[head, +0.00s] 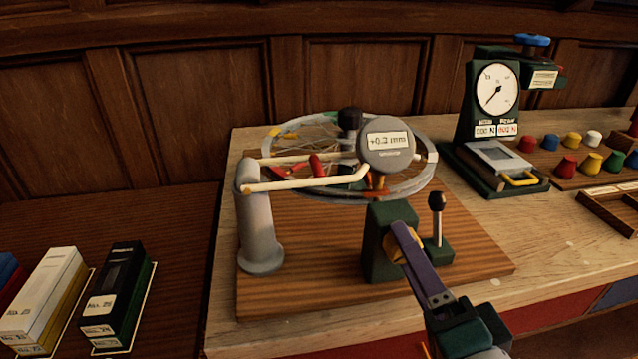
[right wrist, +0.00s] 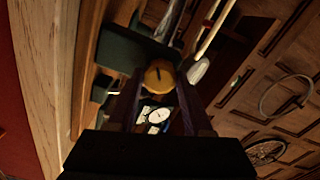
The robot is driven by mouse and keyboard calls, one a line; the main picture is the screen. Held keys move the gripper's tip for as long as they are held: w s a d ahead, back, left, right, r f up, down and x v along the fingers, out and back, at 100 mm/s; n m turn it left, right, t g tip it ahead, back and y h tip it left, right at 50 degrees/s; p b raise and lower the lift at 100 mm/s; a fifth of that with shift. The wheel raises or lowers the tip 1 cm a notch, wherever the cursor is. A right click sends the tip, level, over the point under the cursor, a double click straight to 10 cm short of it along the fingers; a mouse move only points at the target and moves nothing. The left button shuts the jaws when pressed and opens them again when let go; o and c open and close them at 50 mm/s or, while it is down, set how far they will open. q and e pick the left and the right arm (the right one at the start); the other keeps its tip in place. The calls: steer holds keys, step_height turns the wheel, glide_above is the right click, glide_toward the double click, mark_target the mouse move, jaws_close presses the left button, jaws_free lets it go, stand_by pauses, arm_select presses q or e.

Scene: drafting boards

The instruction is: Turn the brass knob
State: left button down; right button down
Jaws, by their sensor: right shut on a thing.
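The brass knob (head: 388,247) sits on the front face of a dark green block (head: 379,215) on a wooden board. My right gripper (head: 400,238) reaches in from the lower right, its purple fingers at the knob and hiding much of it. In the right wrist view the round yellow knob (right wrist: 159,76), with a dark mark on its face, lies between the fingertips, and the gripper is shut on it. A round grey gauge (head: 386,142) above the block reads what looks like +0.3 mm. My left gripper is not in view.
A black-knobbed lever (head: 437,220) stands close right of the block. A spoked wheel (head: 290,190) and a grey post (head: 258,225) with cream rods are behind and left. A green dial instrument (head: 493,95) and coloured knobs stand at right. Boxes (head: 118,290) lie at left.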

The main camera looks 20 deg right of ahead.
steer(key=n+p, duration=0.2)
steer(key=n, duration=0.9)
stand_by(0.5)
steer(key=shift+c, duration=1.5)
jaws_free()
steer(key=v, duration=1)
